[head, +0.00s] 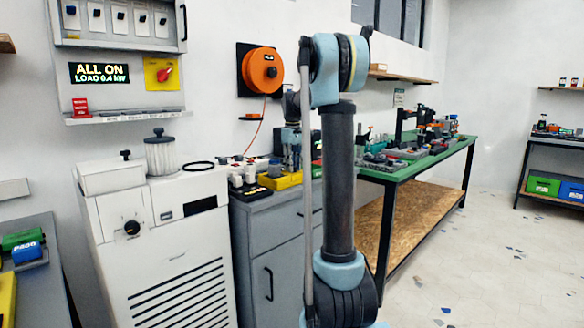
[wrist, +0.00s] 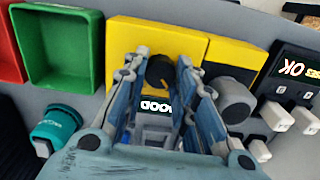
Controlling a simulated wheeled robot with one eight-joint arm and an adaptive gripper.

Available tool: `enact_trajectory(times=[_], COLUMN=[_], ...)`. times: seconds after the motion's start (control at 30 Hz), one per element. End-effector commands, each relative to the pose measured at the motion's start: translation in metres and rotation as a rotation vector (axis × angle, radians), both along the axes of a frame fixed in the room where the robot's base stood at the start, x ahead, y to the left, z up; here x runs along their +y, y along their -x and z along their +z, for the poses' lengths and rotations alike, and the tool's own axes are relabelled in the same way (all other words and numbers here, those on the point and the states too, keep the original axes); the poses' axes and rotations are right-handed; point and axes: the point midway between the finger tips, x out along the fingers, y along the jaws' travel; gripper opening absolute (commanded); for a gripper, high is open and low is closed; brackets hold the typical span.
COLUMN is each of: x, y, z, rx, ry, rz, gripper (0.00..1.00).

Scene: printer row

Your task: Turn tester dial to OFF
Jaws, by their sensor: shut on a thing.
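The yellow tester (wrist: 122,40) lies below my gripper in the wrist view; it also shows on the grey cabinet in the head view (head: 283,181). Its round black dial (wrist: 159,72) sits between the two fingertips. My gripper (wrist: 160,70) is shut on the dial, one finger on each side. A small lit display reading GOOD (wrist: 155,106) shows upside down between the fingers. The dial's pointer and any OFF mark are too hidden to read. In the head view my arm covers part of the tester's surroundings.
Green (wrist: 62,50) and red bins stand left of the tester in the wrist view, with a teal-capped item (wrist: 58,125) below. A grey round knob (wrist: 232,98) and a black unit reading OK (wrist: 285,85), with white plugs, are close on the right.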

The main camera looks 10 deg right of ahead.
Motion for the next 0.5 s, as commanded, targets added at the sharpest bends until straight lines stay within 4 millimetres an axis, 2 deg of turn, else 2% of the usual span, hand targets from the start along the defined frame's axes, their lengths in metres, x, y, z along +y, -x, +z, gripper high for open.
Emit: enact_trajectory(times=[0.4,0.43,0.5], x=[-0.0004,-0.0005,-0.0004], y=[-0.0010,-0.0011,-0.0010], z=[-0.0003,-0.0003,-0.0003], rx=[-0.002,-0.002,-0.002], ry=[-0.001,-0.001,-0.001], rz=[0.062,0.062,0.061], gripper=[0.02,0.28,0.44])
